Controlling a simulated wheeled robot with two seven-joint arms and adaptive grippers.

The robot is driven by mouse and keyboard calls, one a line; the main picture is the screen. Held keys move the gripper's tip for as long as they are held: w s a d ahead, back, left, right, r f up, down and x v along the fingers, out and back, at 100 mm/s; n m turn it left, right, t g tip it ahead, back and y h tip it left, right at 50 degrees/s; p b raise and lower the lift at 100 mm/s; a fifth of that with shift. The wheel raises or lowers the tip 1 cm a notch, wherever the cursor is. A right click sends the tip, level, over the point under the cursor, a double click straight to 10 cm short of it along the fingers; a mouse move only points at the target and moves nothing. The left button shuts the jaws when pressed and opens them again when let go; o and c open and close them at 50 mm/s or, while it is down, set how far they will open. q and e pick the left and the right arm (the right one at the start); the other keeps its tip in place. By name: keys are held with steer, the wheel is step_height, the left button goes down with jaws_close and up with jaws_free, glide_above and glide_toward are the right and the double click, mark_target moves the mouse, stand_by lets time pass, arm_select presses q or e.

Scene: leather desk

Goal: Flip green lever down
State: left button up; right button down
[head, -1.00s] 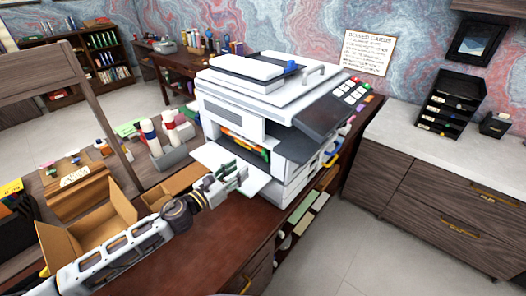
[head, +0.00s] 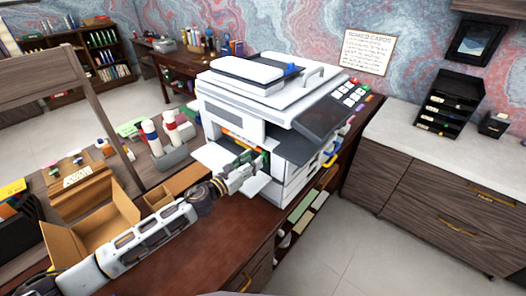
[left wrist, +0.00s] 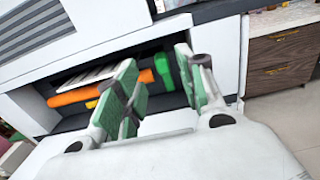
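The white printer (head: 240,97) stands on the dark red desk with its front bay open. In the left wrist view the green lever (left wrist: 164,71) is inside the bay, to the right of an orange roller (left wrist: 75,97). The lever looks upright. My left gripper (head: 258,160) is at the bay opening, above the white fold-down panel. In the left wrist view my left gripper (left wrist: 157,58) has its green-padded fingers apart, with the lever showing between and beyond them. I cannot tell whether a finger touches it. In the head view the gripper hides the lever. My right gripper is out of view.
An open cardboard box (head: 95,232) and a grey holder with bottles (head: 168,156) are left of my left arm. The desk front (head: 225,245) is clear. A cabinet with a pale top (head: 420,135) stands at the right, across open floor.

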mark_target(262, 152)
arm_select(q)
steer(key=shift+p+x, duration=0.5)
steer(key=shift+x, duration=2.85)
steer(key=shift+c, duration=0.3)
jaws_close()
